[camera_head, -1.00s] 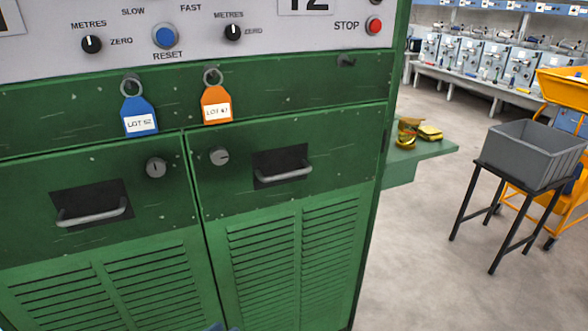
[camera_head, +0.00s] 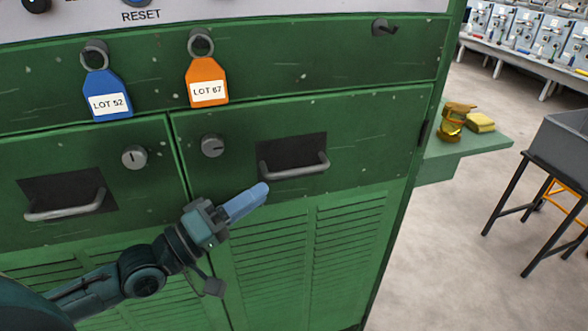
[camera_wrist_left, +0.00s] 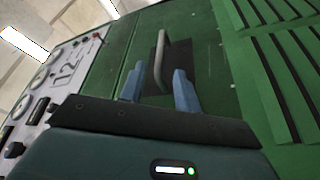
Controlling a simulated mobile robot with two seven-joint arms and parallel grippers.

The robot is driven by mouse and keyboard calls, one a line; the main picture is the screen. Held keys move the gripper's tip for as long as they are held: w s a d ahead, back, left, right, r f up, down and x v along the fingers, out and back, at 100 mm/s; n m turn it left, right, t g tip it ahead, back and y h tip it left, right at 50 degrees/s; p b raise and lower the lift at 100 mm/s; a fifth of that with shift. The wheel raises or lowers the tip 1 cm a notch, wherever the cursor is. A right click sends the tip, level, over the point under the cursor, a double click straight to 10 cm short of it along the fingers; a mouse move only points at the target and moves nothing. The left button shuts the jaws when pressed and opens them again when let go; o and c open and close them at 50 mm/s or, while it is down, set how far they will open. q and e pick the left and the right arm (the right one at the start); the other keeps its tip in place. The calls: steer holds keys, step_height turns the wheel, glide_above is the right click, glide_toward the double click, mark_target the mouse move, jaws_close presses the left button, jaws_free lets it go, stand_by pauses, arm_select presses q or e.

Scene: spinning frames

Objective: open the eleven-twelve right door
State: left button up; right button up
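The right door (camera_head: 345,150) of the green cabinet is shut, its front level with the left door (camera_head: 60,160). Its grey bar handle (camera_head: 297,170) spans a dark recess; in the left wrist view the handle (camera_wrist_left: 161,62) lies ahead, between the lines of the fingers. A round lock knob (camera_head: 212,146) with a near-horizontal slot sits left of the handle. My left gripper (camera_head: 262,190) is just below and left of the handle in the head view. Its two blue fingers are apart and empty in the left wrist view (camera_wrist_left: 159,88). My right gripper is not in view.
A blue LOT 52 tag (camera_head: 107,95) and an orange LOT 67 tag (camera_head: 207,82) hang above the doors. A green side shelf (camera_head: 455,150) with yellow items juts out at the right. A grey bin (camera_head: 565,150) on a black stand is farther right, with bare floor between.

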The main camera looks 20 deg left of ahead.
mark_target(294, 173)
arm_select(q)
steer(key=p+x, duration=0.1)
steer(key=x, duration=0.7)
steer(key=shift+w+d+p, duration=0.2)
steer(key=shift+w+p, duration=0.1)
steer(key=shift+p, duration=0.05)
steer(key=shift+c, duration=0.5)
jaws_close()
